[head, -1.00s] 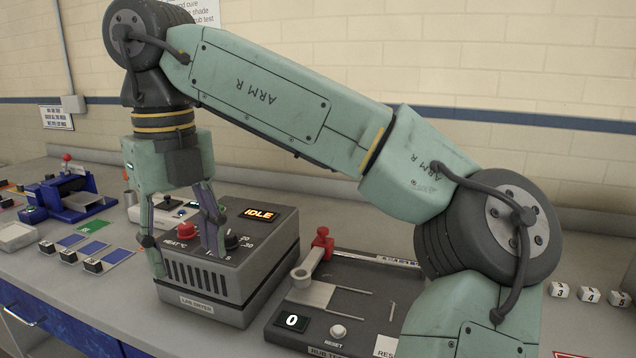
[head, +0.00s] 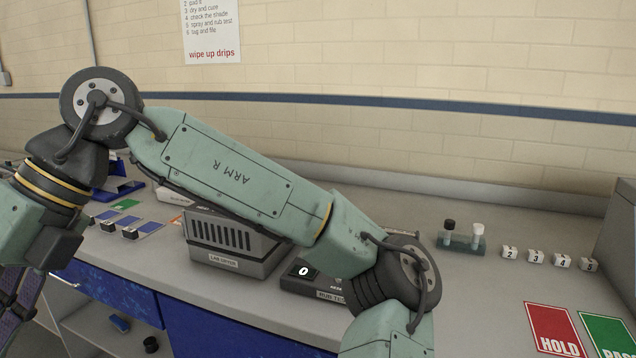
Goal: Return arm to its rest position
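My arm stretches across the head view from the lower right to the left. My gripper (head: 18,300) hangs at the left edge, low and in front of the bench, clear of the lab dryer. Its fingers are partly cut off by the frame, and nothing shows between the parts in view. I cannot tell how far apart the fingertips are. The lab dryer (head: 222,240) stands on the bench behind my arm, its top mostly hidden by the arm.
The rub tester (head: 300,285) is partly behind my arm. Numbered blocks (head: 536,256), a vial rack (head: 461,240), a red HOLD card (head: 556,328) and a green card (head: 606,330) lie on the right. Blue drawers (head: 115,300) and an open shelf are below the bench (head: 480,285).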

